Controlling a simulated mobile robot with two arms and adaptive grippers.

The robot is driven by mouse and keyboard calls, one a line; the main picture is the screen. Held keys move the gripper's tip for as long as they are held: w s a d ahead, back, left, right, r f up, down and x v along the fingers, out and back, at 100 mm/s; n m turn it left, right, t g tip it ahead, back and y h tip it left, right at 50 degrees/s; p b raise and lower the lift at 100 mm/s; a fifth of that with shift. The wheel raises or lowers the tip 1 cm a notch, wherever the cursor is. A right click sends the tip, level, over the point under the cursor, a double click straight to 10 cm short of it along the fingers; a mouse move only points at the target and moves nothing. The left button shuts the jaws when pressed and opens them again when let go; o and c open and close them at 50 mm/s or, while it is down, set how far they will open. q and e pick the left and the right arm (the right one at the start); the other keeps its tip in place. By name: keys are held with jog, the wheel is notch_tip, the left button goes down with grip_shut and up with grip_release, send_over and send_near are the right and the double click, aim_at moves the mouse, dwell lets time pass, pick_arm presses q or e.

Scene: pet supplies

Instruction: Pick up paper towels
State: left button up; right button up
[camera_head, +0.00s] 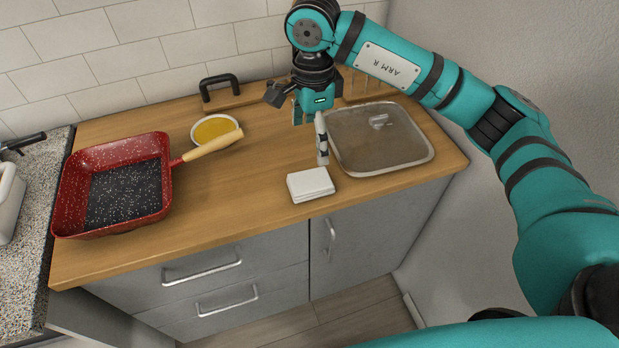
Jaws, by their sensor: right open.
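A small white stack of folded paper towels (311,185) lies flat near the front edge of the wooden counter (265,155), left of the sink. My right gripper (308,122) points down over the counter, behind the towels and apart from them. It is open, and nothing shows between its fingers. The near finger reaches lowest, just behind the towels. My left gripper is not in view.
A red speckled square pan (115,187) is at the left, its wooden handle pointing right. A bowl of yellow contents (216,130) stands behind the handle. The metal sink (380,140) lies right of my gripper. A black handle (219,87) stands near the wall.

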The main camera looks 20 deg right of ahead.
jog(key=p, duration=0.2)
send_over(310, 180)
jog(key=f, duration=0.8)
jog(key=shift+s+d+f, duration=0.1)
jog(key=shift+s+d, duration=0.05)
jog(key=shift+s, duration=0.1)
jog(key=shift+f, duration=0.35)
jog(key=shift+f+p, duration=0.5)
jog(key=shift+p, duration=0.1)
jog(key=f, duration=0.1)
jog(key=f+p, duration=0.1)
jog(key=f, duration=0.1)
jog(key=shift+w+f+p, duration=0.25)
jog(key=shift+f+p, duration=0.05)
jog(key=shift+f, duration=0.45)
jog(key=shift+c, duration=0.2)
jog(key=c, duration=0.9)
jog(key=shift+r, duration=0.15)
jog(key=shift+c, duration=0.3)
